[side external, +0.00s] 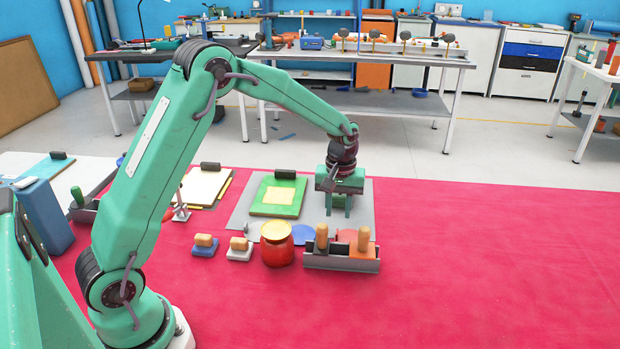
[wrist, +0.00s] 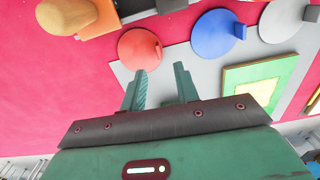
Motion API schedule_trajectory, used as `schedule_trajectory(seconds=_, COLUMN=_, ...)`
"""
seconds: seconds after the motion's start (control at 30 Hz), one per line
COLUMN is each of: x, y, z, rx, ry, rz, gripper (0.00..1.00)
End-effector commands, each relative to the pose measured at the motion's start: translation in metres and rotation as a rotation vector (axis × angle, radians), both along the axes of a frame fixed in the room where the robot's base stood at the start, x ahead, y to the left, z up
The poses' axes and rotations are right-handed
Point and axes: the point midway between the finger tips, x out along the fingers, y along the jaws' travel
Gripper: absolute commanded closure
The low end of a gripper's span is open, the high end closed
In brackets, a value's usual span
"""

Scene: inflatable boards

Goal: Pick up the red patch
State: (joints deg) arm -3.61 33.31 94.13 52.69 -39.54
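The red patch (wrist: 139,50) is a flat round disc lying at the edge of the grey mat (wrist: 120,73). In the side view the red patch (side external: 346,235) is partly hidden behind the tool rack. My gripper (side external: 338,213) is above the mat, behind the patch in the side view. In the wrist view my gripper (wrist: 161,76) has its two fingers apart with nothing between them. The left fingertip appears close to the patch; I cannot tell the height gap.
A blue disc (wrist: 217,36) and a grey disc (wrist: 283,19) lie beside the red one. A tool rack (side external: 330,263) with wooden handles stands in front. A red jar (side external: 277,250) and a green board (side external: 271,208) are left. The red floor at right is clear.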

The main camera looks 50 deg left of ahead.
Motion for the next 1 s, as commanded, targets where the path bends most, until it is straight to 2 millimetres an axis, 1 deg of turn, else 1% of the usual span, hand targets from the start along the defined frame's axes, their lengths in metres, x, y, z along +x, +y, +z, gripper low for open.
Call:
schedule_trajectory(seconds=0.1, x=-0.001, y=0.0, z=-0.01, rx=-0.001, ry=0.002, rz=-0.001, gripper=0.69)
schedule_trajectory(seconds=0.37, x=-0.001, y=-0.001, z=-0.014, rx=0.0, ry=0.001, rz=-0.001, gripper=0.69)
schedule_trajectory(seconds=0.47, x=-0.001, y=-0.001, z=-0.019, rx=0.0, ry=0.001, rz=-0.001, gripper=0.69)
schedule_trajectory(seconds=0.57, x=-0.002, y=-0.002, z=-0.028, rx=0.0, ry=0.003, rz=-0.001, gripper=0.69)
schedule_trajectory(seconds=0.8, x=-0.004, y=-0.004, z=-0.055, rx=-0.001, ry=0.004, rz=-0.001, gripper=0.69)
schedule_trajectory(seconds=1.0, x=-0.004, y=-0.004, z=-0.065, rx=0.0, ry=0.001, rz=-0.001, gripper=0.69)
